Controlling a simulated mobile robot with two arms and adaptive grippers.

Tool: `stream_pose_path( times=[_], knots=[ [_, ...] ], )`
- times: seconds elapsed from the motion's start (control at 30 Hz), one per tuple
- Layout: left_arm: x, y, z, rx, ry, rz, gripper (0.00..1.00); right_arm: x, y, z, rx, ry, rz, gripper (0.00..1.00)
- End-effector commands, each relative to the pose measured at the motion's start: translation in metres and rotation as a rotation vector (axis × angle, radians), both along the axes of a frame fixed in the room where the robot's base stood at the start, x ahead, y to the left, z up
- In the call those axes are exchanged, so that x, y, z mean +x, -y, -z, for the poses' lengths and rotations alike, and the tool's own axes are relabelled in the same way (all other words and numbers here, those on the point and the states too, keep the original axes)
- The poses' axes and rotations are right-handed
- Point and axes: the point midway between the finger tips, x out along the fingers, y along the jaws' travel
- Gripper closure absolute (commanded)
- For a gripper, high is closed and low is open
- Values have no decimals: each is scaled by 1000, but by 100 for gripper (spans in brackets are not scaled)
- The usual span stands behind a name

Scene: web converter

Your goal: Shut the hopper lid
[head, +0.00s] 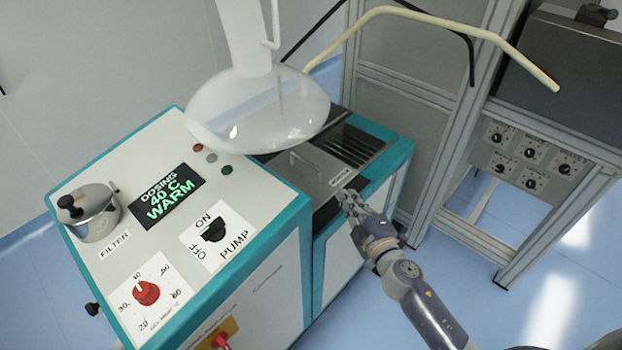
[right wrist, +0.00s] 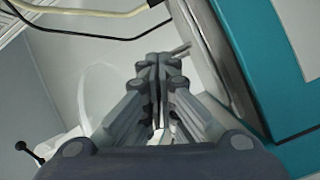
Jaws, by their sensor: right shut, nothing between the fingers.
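The hopper lid (head: 318,172) is a grey metal plate with a bar handle, on the right part of the teal-edged machine. It looks flat or nearly flat; I cannot tell whether it is fully down. The clear hood hides part of its far left side. My right gripper (head: 352,203) is shut and empty at the lid's front edge, by a small label. In the right wrist view the shut fingers (right wrist: 158,66) point along a grey metal edge (right wrist: 212,55) with teal beside it. Contact cannot be told. My left gripper is not in view.
A clear hood (head: 258,108) hangs over the machine's far side. A slotted grille (head: 352,143) lies beside the lid. The control panel (head: 175,187) has a pump knob, red dial and filter pot. A metal frame (head: 452,215) stands right; blue floor lies between.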

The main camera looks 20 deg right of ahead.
Motion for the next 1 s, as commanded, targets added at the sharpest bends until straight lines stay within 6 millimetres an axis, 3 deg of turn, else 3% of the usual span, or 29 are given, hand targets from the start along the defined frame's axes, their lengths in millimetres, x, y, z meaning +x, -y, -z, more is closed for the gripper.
stream_pose_path(
  times=[0.13,0.37,0.8,1.0],
  knots=[
    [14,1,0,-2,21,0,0,8,-20,-1,-121,38,-135,100],
    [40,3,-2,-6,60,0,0,16,-37,2,-205,52,-233,100],
    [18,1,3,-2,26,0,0,81,-61,6,-203,52,-232,100],
    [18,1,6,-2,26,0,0,100,-68,8,-203,50,-233,100]
  ],
)
